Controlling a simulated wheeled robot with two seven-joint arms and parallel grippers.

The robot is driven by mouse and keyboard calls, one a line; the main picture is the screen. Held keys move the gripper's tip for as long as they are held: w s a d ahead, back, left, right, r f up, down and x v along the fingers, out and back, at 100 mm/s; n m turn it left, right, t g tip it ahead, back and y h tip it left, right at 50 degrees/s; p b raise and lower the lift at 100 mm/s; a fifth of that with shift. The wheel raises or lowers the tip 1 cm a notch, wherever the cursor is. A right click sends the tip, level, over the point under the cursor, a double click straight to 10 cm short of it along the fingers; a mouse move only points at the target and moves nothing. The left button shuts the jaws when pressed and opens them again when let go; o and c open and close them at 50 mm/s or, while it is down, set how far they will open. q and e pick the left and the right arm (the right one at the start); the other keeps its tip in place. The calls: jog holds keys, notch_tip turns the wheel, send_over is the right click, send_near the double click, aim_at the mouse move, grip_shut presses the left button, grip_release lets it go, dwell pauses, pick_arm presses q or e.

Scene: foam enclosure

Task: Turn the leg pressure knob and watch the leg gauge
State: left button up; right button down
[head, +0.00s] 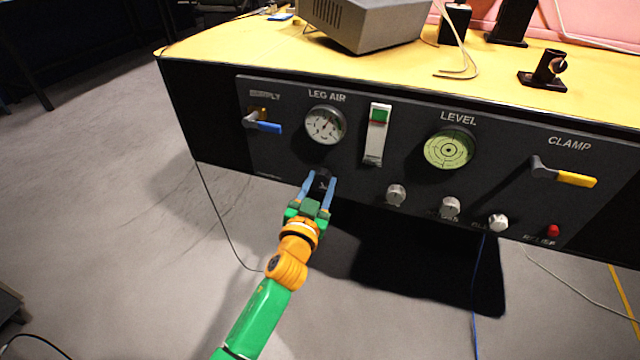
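The leg pressure knob (322,177) is a small dark knob low on the black panel, below the LEG AIR gauge, and is partly hidden by my fingers. My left gripper (321,180) reaches up to it from below, with one blue finger on each side, and appears shut on it. The leg gauge (325,125) is a round white dial just above the knob and is unobstructed. Its needle seems to point roughly upward, but the reading is too small to tell. My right gripper is out of view.
A blue-handled supply lever (264,126) is left of the gauge. Right of it are a green-marked slider (377,134), a green level (449,149), several pale knobs (396,195), a yellow clamp lever (565,176) and a red button (553,231).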

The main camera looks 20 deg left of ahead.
pick_arm(q)
grip_shut()
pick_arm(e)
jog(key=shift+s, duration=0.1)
pick_arm(q)
jog(key=shift+m, duration=0.8)
jog(key=shift+f+m, duration=0.1)
jog(key=shift+m, duration=2.1)
jog(key=shift+m+b, duration=0.3)
jog(key=shift+m, duration=0.3)
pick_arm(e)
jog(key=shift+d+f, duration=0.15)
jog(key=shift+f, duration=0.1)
pick_arm(q)
jog(key=shift+m+t, duration=0.3)
jog(key=o, duration=1.2)
grip_release()
